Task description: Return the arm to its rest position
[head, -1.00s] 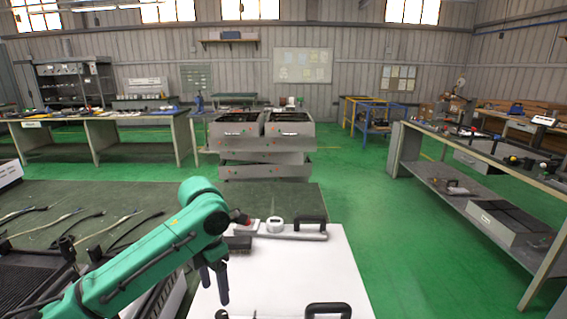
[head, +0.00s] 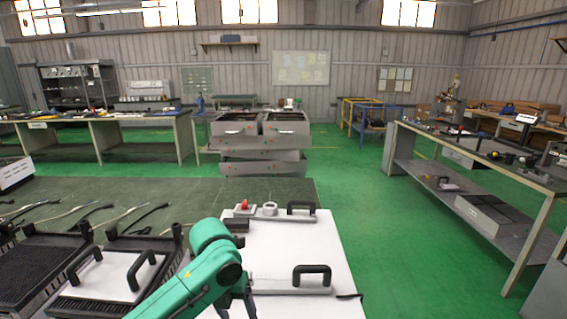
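My green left arm (head: 207,265) reaches in from the bottom edge, over the near left part of the white work surface. Its dark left gripper (head: 238,305) points down at the bottom of the view. Its two fingers look apart with nothing seen between them; the tips are at the picture's edge. My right arm and gripper are not in view.
Black trays (head: 40,268) stand left, one bearing a white handled plate (head: 108,275).

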